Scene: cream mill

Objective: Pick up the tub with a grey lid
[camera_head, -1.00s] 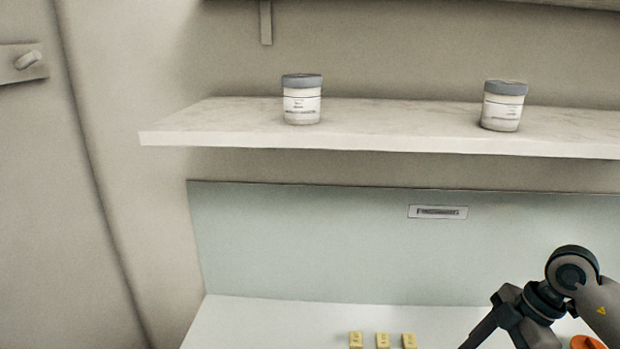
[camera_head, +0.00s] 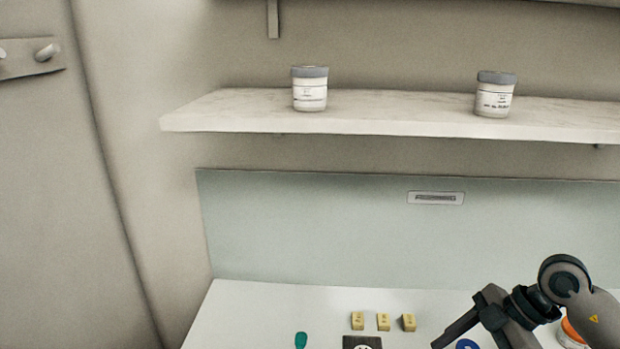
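Two white tubs with grey lids stand upright on the pale marbled shelf (camera_head: 390,125). The left tub (camera_head: 310,92) is near the shelf's left end. The right tub (camera_head: 494,98) is farther right and shows a printed label. My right gripper (camera_head: 474,338) comes in at the bottom right, over the counter and well below the shelf. Its two fingers look spread apart, with nothing seen between them; the lower finger is partly cut off by the frame edge. My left gripper is not in view.
The white counter (camera_head: 260,310) holds several small yellow blocks (camera_head: 383,322), a green item (camera_head: 301,340), a dark square piece (camera_head: 361,342), a blue item (camera_head: 467,344) and an orange-lidded container (camera_head: 572,332) by my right arm. A wall hook (camera_head: 47,52) is at upper left. Space around both tubs is clear.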

